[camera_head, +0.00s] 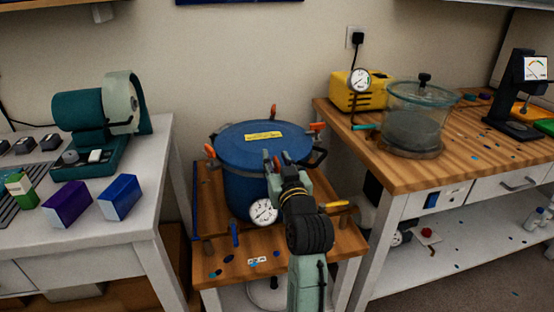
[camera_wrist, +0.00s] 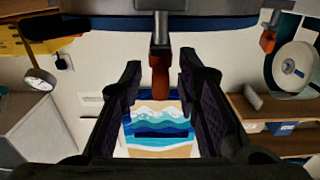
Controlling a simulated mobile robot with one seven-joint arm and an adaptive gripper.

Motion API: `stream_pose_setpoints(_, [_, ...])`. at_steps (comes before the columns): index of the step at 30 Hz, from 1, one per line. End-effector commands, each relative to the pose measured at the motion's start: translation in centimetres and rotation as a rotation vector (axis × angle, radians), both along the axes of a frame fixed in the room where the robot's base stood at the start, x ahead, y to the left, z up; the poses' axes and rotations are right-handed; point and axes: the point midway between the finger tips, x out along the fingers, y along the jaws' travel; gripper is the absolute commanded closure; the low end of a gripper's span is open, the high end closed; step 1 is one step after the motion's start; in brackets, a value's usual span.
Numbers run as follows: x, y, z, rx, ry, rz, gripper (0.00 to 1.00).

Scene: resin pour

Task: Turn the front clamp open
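The blue pressure pot (camera_head: 243,180) stands on a small wooden-topped stand, lid on. Orange-handled clamps ring its lid: the left clamp (camera_head: 210,151), the back clamp (camera_head: 273,112), the right clamp (camera_head: 317,127) and the front clamp (camera_head: 285,156). The front clamp is partly hidden by my gripper (camera_head: 274,160) in the head view. In the wrist view the front clamp's orange handle (camera_wrist: 160,77) hangs from a grey bracket between the fingers of my gripper (camera_wrist: 159,86). The fingers are open, with a visible gap on each side of the handle.
A pressure gauge (camera_head: 263,212) sits at the pot's front, close to my arm. A white table (camera_head: 110,240) with a green machine (camera_head: 95,115) is at left. A wooden bench (camera_head: 440,175) with a yellow pump (camera_head: 350,98) and glass chamber (camera_head: 425,95) is at right.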

Motion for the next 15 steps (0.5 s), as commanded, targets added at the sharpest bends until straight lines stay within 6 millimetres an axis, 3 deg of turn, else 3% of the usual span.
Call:
stream_pose_setpoints(6, [0.02, 0.03, -0.01, 0.000, -0.001, 0.000, 0.70])
stream_pose_setpoints(15, [0.00, 0.03, 0.00, 0.000, -0.001, 0.001, 0.89])
